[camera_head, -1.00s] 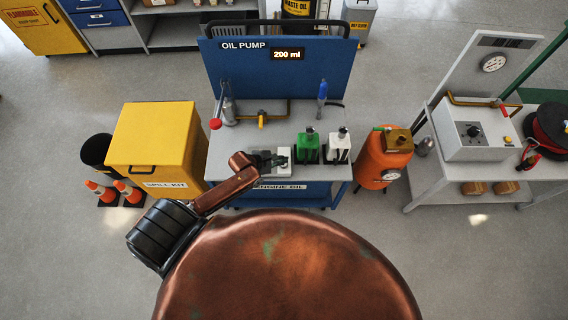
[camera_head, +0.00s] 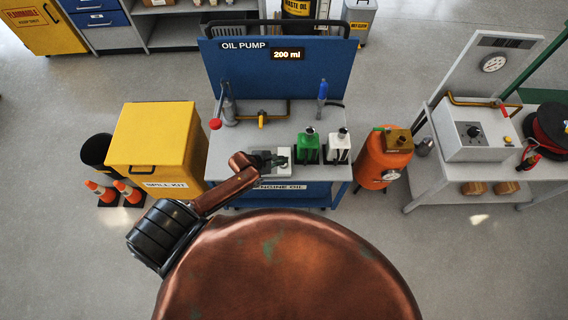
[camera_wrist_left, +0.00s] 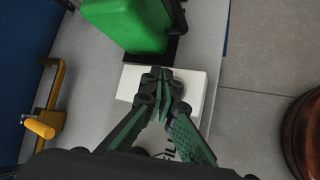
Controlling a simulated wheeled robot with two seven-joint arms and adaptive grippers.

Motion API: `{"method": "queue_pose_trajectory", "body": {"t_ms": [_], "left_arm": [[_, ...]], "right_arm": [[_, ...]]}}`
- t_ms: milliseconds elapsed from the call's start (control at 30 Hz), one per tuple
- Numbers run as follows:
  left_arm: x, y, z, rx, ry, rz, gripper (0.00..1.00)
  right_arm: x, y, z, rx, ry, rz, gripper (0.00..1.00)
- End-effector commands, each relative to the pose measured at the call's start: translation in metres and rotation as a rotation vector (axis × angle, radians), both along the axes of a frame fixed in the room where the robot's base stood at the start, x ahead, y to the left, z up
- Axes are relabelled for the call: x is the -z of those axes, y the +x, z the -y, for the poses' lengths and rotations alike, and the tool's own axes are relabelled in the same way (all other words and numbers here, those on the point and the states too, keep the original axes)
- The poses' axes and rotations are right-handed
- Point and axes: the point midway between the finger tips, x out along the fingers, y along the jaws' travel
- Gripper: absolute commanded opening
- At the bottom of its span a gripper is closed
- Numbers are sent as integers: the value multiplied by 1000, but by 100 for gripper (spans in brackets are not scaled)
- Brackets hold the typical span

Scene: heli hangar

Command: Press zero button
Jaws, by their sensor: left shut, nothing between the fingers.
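The oil pump stand has a blue back panel (camera_head: 230,68) whose display (camera_head: 287,54) reads "200 ml". My left gripper (camera_head: 281,158) reaches over the grey bench top, at a small white box (camera_head: 285,172). In the left wrist view the green-and-black fingers (camera_wrist_left: 159,76) are shut and empty, with their tips over the white box (camera_wrist_left: 205,84). A dark round part beside the fingers could be a button, but I cannot tell. The zero button is not clearly visible, and I cannot tell whether the fingertips touch the box. My right gripper is not in view.
A green can (camera_head: 309,147) and a white can (camera_head: 339,147) stand just right of the gripper. A yellow-handled pipe (camera_head: 263,120) is behind. A yellow spill kit bin (camera_head: 156,137) stands left, an orange tank (camera_head: 381,163) right.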

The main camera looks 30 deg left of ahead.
Motion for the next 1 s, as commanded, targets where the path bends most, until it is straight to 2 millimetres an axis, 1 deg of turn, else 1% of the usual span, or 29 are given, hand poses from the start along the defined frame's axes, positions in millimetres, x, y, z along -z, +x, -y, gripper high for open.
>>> {"method": "queue_pose_trajectory", "body": {"t_ms": [300, 1000], "left_arm": [[8, 0, 0, 0, -1, -1, 0], [12, 0, 0, -1, -1, 0, 0]], "right_arm": [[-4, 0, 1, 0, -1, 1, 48], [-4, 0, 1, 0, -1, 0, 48]]}}
